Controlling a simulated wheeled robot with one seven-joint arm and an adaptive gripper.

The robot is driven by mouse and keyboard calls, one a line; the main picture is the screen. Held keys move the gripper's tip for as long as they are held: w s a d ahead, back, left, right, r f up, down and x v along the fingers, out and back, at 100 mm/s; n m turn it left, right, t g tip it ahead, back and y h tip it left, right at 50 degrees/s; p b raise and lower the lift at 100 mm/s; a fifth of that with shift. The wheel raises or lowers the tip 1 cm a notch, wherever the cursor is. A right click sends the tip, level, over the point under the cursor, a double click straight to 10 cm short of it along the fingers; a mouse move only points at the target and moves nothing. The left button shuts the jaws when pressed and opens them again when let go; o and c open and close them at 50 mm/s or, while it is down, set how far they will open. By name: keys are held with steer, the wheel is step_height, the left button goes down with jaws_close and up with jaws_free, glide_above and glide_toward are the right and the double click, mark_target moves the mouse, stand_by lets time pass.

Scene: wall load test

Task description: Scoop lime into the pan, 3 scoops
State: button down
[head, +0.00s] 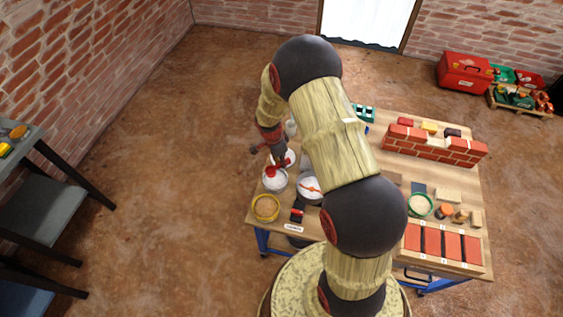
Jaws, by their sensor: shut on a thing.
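A round tub of white powder (275,181), which looks like the lime, stands at the left of the workbench. A round pale pan (310,192) with a red-orange bar across it stands just right of the tub, partly behind my arm. My gripper (275,161) is above the far side of the tub, pointing down. It is shut on a small red thing (270,171), which looks like a scoop handle at the tub's rim. The scoop's bowl cannot be made out, nor whether it carries lime.
A yellow-rimmed tub of tan material (265,208) stands in front of the lime. A black-and-red device (297,213) is beside it. A small brick wall (434,147) and a green-rimmed bowl (420,205) are at the right. My arm hides the bench's middle.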

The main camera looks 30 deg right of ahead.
mark_target(275, 168)
steer(key=shift+a+f+h+b, duration=0.2)
steer(key=shift+f+h+b, duration=0.25)
steer(key=shift+b, duration=0.95)
steer(key=a+f+h+b, duration=0.1)
steer(key=h+b, duration=0.1)
steer(key=b, duration=0.3)
steer(key=shift+a+f, duration=0.1)
steer(key=shift+f, duration=0.1)
step_height(275, 168, down, 4)
steer(key=b, duration=0.5)
steer(key=shift+r, duration=0.1)
steer(key=shift+r+p, duration=1.05)
steer(key=shift+r, duration=1.95)
steer(key=shift+r, duration=0.1)
